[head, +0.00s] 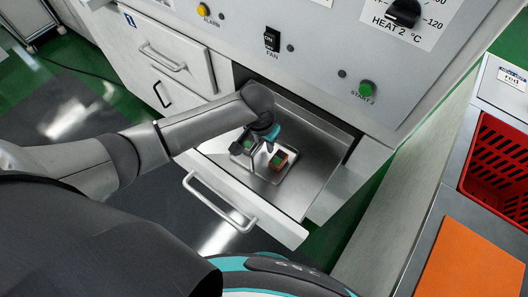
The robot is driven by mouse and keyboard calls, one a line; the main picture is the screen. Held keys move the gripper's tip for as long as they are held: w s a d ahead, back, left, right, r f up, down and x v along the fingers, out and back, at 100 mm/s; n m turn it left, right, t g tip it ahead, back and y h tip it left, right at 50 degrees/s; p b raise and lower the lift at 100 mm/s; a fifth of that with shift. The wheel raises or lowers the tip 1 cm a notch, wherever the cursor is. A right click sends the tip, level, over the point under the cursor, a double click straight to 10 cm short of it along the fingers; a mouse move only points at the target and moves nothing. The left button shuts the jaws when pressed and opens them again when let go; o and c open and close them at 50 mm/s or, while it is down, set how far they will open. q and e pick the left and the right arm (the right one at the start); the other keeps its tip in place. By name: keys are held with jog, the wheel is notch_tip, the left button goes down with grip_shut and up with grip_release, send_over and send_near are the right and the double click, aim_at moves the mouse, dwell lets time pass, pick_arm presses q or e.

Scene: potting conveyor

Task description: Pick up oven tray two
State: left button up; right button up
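A small shiny metal tray (268,178) lies on the floor of the open drawer (308,178). I see no number on it. A small block with a green top and orange-brown side (280,160) sits on the tray. A second, darker piece with some green (246,146) shows at the tray's left part, partly hidden. My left gripper (257,151) reaches down into the drawer, over the tray's back part. Its fingers are small and partly hidden, so I cannot tell if they touch the tray or how far apart they are. My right gripper is not in view.
The drawer's front with its handle (220,203) sticks out toward me. The control panel (310,60) rises behind it, with a fan switch (271,39) and a green start button (367,89). A red crate (497,165) and an orange sheet (468,262) are at the right.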

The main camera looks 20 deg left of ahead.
pick_arm(q)
jog(key=shift+f, duration=0.3)
dwell(0.4)
grip_shut()
dwell(1.2)
